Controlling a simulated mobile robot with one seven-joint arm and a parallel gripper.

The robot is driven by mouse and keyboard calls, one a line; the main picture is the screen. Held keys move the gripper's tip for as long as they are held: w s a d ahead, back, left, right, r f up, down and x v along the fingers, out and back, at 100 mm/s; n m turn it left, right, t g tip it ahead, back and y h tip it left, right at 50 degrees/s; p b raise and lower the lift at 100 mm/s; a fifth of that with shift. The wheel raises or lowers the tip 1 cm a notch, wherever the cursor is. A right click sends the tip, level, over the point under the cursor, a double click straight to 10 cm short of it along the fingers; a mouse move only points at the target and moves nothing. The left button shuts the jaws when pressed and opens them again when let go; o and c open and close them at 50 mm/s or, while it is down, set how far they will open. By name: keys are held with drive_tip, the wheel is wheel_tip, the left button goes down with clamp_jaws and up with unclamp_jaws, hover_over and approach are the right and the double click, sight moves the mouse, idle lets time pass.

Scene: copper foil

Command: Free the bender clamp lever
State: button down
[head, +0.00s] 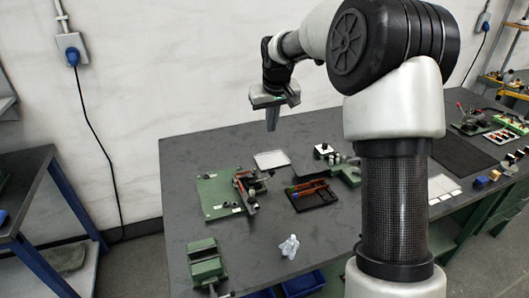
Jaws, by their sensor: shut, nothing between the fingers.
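My gripper (272,122) hangs high above the back of the dark workbench (185,157), fingers pointing down, shut and empty. It is well apart from everything on the bench. A green base plate (213,192) lies on the bench at left of centre. A dark device (246,187) with a small reddish part sits at its right edge; this looks like the bender. Its clamp lever is too small to make out for certain, and I cannot tell what holds it.
A crumpled clear or silvery piece (289,246) lies near the front edge. A green vise-like block (206,264) stands front left. A black tray (312,195) with orange-red items lies right of the plate. A pale sheet (271,160) lies behind. My arm hides part of the right side.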

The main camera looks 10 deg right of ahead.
drive_tip(key=w+d+f, duration=0.1)
drive_tip(key=w+f, duration=0.5)
drive_tip(key=f, duration=0.3)
drive_tip(key=shift+w+d+y, duration=0.15)
drive_tip(key=shift+w+y, duration=0.1)
drive_tip(key=shift+y, duration=0.05)
wheel_tip(320, 180, down, 11)
drive_tip(key=shift+p, duration=0.4)
